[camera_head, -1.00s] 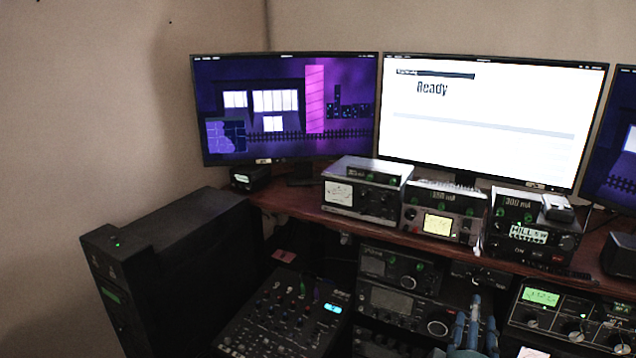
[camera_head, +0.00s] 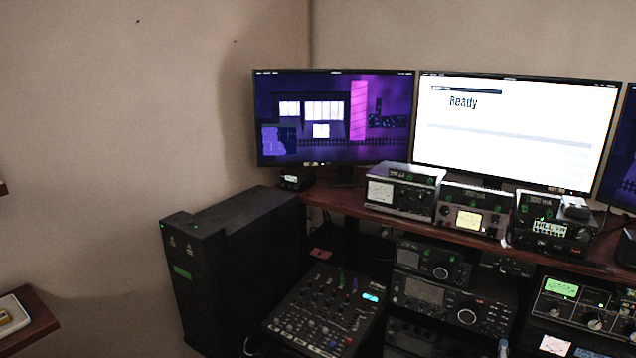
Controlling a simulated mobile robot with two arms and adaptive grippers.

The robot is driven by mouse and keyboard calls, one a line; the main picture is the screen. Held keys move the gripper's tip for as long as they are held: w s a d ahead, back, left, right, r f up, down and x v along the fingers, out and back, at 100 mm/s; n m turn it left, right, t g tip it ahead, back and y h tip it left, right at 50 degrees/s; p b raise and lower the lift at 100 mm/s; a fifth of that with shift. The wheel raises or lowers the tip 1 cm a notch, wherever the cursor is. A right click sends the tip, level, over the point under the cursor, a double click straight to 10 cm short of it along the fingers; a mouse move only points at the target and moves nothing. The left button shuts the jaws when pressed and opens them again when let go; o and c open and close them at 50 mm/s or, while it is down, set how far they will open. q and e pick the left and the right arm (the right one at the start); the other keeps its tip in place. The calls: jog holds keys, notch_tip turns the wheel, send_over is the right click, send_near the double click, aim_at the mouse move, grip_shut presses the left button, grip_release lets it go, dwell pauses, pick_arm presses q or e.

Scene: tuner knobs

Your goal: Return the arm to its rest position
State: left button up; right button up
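A small blue-grey tip (camera_head: 503,349) shows at the bottom edge, right of centre, in front of the radio rack. It looks like a fingertip of my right gripper; the rest of that gripper is below the picture, so its opening does not show. My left gripper is not in view. The mixer panel (camera_head: 322,318) with its rows of knobs lies below the desk shelf. The radio units (camera_head: 425,292) with a large round knob stand to its right. The tip overlaps the rack's lower part in the picture; I cannot tell its distance.
A black tower cabinet (camera_head: 235,265) stands left of the mixer. Meter boxes (camera_head: 400,192) line the wooden shelf (camera_head: 335,200) under the monitors (camera_head: 335,118). A tuner with a green display (camera_head: 562,289) is at the lower right. A wooden ledge (camera_head: 38,325) juts in at the left edge.

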jog(key=s+a+f+g+y, duration=0.3)
jog(key=s+a+f+g, duration=0.1)
jog(key=s+f, duration=0.45)
jog(key=s+a+f+g+y, duration=0.3)
jog(key=s+a+f, duration=0.1)
jog(key=s+f, duration=0.4)
jog(key=s+a+f+n+g+y, duration=0.1)
jog(key=s+a+f+g+y, duration=0.25)
jog(key=s+a, duration=0.35)
notch_tip(320, 180, down, 26)
jog(key=s+d+g, duration=0.1)
jog(key=s, duration=0.2)
jog(key=s+d+f+g, duration=0.1)
jog(key=s+d+f, duration=0.2)
jog(key=s+f, duration=1.3)
jog(key=shift+s+d+f+h, duration=0.2)
jog(key=shift+s+f+h, duration=0.1)
jog(key=shift+s+h, duration=0.25)
